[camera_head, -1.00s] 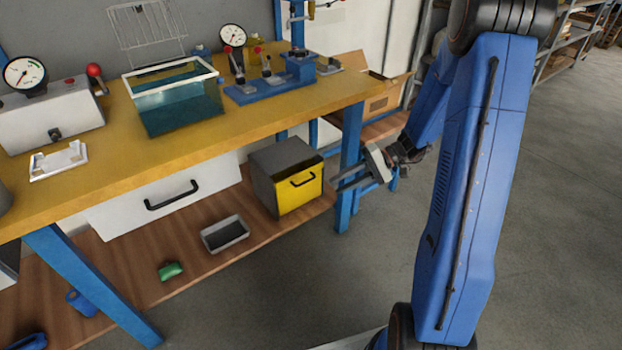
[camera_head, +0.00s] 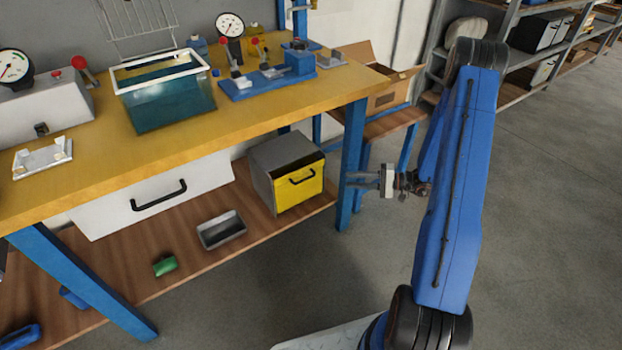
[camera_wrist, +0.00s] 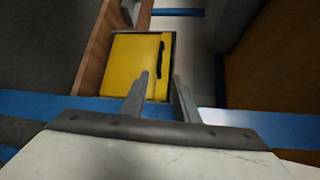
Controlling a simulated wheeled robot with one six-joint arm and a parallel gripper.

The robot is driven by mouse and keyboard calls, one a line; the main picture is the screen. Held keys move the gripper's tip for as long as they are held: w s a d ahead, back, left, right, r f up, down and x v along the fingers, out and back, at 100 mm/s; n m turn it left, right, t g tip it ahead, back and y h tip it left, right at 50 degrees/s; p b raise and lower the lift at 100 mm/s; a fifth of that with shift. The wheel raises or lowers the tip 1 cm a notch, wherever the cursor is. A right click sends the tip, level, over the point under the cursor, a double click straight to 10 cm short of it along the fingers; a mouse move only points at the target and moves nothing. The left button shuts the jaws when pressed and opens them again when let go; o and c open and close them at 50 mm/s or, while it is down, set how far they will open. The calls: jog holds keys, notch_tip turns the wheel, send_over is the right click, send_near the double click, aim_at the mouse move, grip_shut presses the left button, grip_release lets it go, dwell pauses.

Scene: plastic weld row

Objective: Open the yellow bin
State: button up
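The yellow bin (camera_head: 298,188) is a yellow-fronted drawer with a black handle (camera_head: 302,177), set in a grey box (camera_head: 272,153) on the wooden lower shelf under the bench. Its front looks shut. In the wrist view the yellow front (camera_wrist: 133,66) lies beyond my fingertips, with the dark handle (camera_wrist: 161,58) at its right side. My gripper (camera_head: 352,180) is to the right of the bin, beside the blue bench leg, apart from the handle. In the wrist view my two fingers (camera_wrist: 160,76) are spread with nothing between them.
The blue bench leg (camera_head: 352,160) stands between my gripper and the bin in the head view. A grey tray (camera_head: 221,230) and a green object (camera_head: 165,266) lie on the lower shelf. A white drawer (camera_head: 115,200) hangs under the bench. The floor in front is clear.

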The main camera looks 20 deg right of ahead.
send_near(293, 179)
jog(key=x, duration=0.2)
jog(key=shift+w+a, duration=0.25)
jog(key=shift+w, duration=0.1)
jog(key=shift+c, duration=0.4)
grip_shut()
